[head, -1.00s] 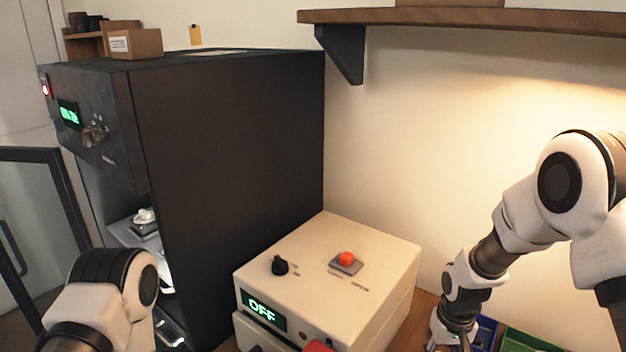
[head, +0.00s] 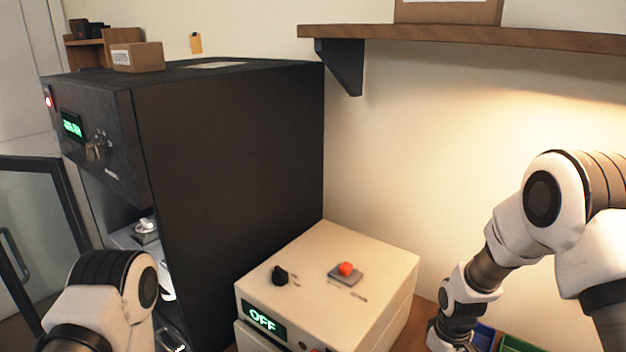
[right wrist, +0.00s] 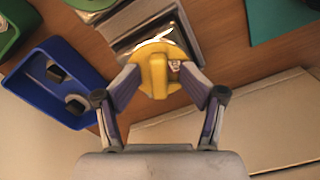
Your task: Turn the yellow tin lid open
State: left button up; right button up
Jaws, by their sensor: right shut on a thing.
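The yellow tin lid (right wrist: 155,76) shows in the right wrist view as a round yellow disc with a raised bar across it. My right gripper (right wrist: 165,86) is shut on the lid, with one finger at each side. The tin's body below the lid is hidden.
A blue bin (right wrist: 50,85) with small dark and grey parts lies left of the lid. A grey tray (right wrist: 150,25) lies beyond it. The cream box (head: 330,280) reads OFF and has a red button. A tall black cabinet (head: 230,180) stands behind it.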

jog(key=shift+s+f+n, duration=0.1)
jog(key=shift+s+n, duration=0.05)
jog(key=shift+n, duration=0.25)
jog(key=shift+c, duration=0.3)
jog(key=shift+o, duration=0.2)
jog(key=shift+n+p, duration=0.4)
jog(key=shift+n, duration=0.4)
jog(key=shift+n+p, duration=0.35)
jog(key=shift+n, duration=1.35)
jog(key=shift+c, duration=0.3)
jog(key=shift+o, duration=0.2)
jog(key=r+p, duration=0.7)
jog(key=r, duration=0.1)
jog(key=shift+w+r, duration=0.1)
jog(key=shift+w, duration=0.1)
